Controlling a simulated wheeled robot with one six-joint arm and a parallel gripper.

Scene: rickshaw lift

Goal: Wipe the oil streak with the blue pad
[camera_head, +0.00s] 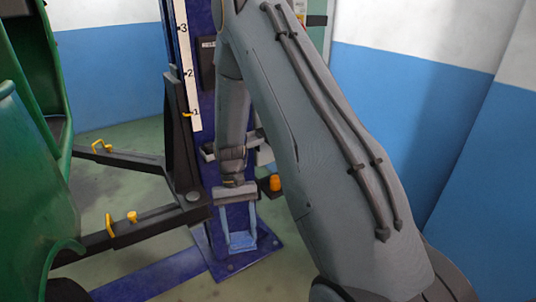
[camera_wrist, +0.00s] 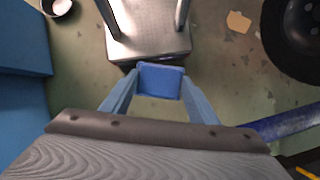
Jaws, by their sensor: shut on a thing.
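My gripper (camera_head: 241,238) points down in front of the foot of the blue lift post (camera_head: 232,215) in the head view. In the wrist view my gripper (camera_wrist: 160,92) has its two light-blue fingers shut on the blue pad (camera_wrist: 161,80), a small block held between the tips. The pad is in front of the near edge of a grey metal plate (camera_wrist: 148,45); I cannot tell whether it touches anything. I cannot make out the oil streak in either view.
Black lift arms (camera_head: 130,160) with yellow parts reach left from the post, near a green vehicle body (camera_head: 35,190). An orange object (camera_head: 275,183) is beside the post. The wrist view shows a black tyre (camera_wrist: 293,40), a round can (camera_wrist: 57,6) and a tan scrap (camera_wrist: 238,22).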

